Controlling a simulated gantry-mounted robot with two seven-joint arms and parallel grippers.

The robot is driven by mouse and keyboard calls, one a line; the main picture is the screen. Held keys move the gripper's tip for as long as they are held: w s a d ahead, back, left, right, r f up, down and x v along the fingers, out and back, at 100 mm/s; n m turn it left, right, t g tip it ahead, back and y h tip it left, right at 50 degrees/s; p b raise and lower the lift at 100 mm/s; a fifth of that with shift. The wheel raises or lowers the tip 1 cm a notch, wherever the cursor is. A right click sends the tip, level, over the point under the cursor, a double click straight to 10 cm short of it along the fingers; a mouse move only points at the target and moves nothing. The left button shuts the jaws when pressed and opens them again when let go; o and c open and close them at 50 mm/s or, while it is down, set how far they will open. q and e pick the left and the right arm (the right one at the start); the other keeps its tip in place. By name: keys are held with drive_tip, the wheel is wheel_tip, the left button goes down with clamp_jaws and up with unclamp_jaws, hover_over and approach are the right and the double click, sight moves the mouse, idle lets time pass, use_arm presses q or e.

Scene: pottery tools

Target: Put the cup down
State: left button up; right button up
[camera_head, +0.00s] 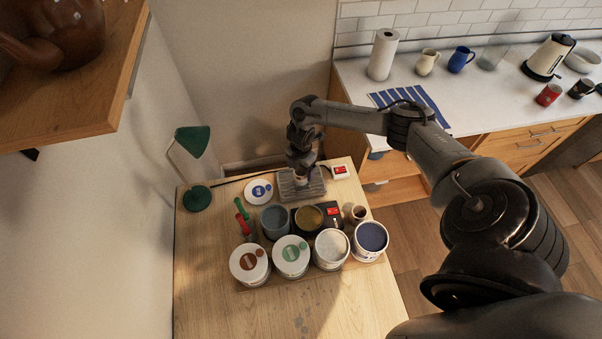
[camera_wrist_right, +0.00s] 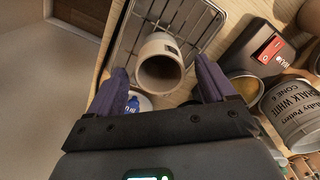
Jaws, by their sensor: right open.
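A whitish cup (camera_wrist_right: 160,62) is on a wire rack (camera_wrist_right: 188,14) in the wrist view, its open mouth facing the camera. In the head view the cup (camera_head: 301,181) is mostly hidden under my gripper, on the grey rack (camera_head: 316,191) at the back of the wooden table. My right gripper (camera_wrist_right: 163,80) is open, its two dark fingers spread on either side of the cup's mouth with gaps visible. In the head view the right gripper (camera_head: 302,172) points down over the rack. My left gripper is not in view.
Several glaze tubs, including a dark blue one (camera_head: 370,239), stand in front of the rack. A white lid (camera_head: 259,193) lies left of the rack; a green lamp (camera_head: 190,160) stands farther left. The table's front is clear.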

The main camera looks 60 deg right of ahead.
wheel_tip(320, 180, up, 8)
idle(0.4)
drive_tip(key=shift+s, duration=0.1)
